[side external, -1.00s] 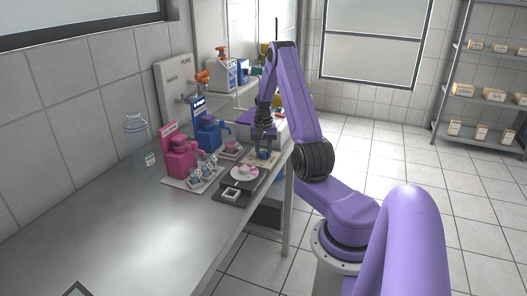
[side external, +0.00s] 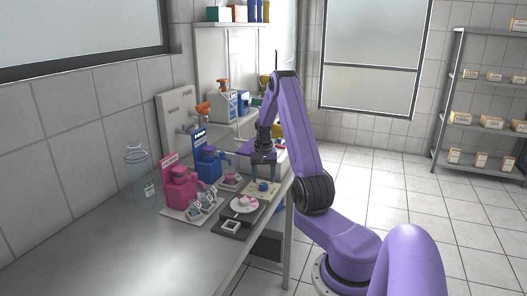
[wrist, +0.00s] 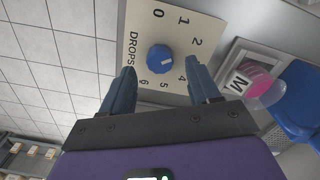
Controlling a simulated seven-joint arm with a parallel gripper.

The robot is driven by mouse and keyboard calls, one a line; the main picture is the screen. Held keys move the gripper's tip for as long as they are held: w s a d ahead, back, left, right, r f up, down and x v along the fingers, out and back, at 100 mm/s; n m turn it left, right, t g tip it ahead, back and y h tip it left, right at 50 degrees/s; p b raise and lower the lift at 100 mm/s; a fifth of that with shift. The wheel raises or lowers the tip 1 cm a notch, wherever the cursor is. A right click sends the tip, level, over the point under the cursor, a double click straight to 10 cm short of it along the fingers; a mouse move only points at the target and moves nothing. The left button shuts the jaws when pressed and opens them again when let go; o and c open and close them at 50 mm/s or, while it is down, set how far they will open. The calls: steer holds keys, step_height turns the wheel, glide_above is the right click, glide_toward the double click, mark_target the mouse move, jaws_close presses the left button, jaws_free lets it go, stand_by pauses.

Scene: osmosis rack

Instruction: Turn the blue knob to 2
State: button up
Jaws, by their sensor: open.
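The blue knob (wrist: 159,58) sits on a cream dial plate (wrist: 139,22) marked DROPS, with numbers around it. The 0, 1, 2, 4, 5 and 6 show; the 3 is hidden, seemingly behind a finger. A small pale mark on the knob seems to face the lower right, roughly toward the 4; it is too small to be sure. In the side view, the knob (side external: 262,187) stands on its plate near the bench edge. My gripper (side external: 262,172) is open above it, pointing down. In the wrist view, its fingers straddle the knob with gaps on both sides.
A dark scale with a white dish (side external: 244,205) stands just in front of the dial. Pink (side external: 180,188) and blue (side external: 208,163) dispensers and small labelled cups stand to its left. A clear jar (side external: 137,165) is by the wall. The near bench is clear.

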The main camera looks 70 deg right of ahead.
mark_target(263, 184)
step_height(263, 184, up, 15)
steer(key=shift+f, duration=0.15)
stand_by(0.5)
steer(key=w+a+r+n, duration=0.15)
steer(key=a+n, duration=0.25)
steer(key=a, duration=0.6)
steer(key=w+a+f+n, duration=0.1)
steer(key=w+a+n, duration=0.15)
steer(key=a, duration=0.75)
steer(key=w+a+r+n, duration=0.1)
steer(key=a+n, duration=0.4)
steer(key=a, duration=0.5)
steer(key=s+a+n, duration=0.3)
steer(key=s+a, duration=0.1)
steer(key=a, duration=0.3)
steer(key=s+a+f+n, duration=0.1)
steer(key=s+a+n, duration=0.3)
steer(key=s, duration=0.6)
steer(key=s+a+f+n, duration=0.2)
steer(key=s+a+n, duration=0.2)
steer(key=s+n, duration=0.3)
steer(key=s, duration=0.4)
steer(key=shift+a, duration=0.2)
steer(key=shift+r, duration=0.1)
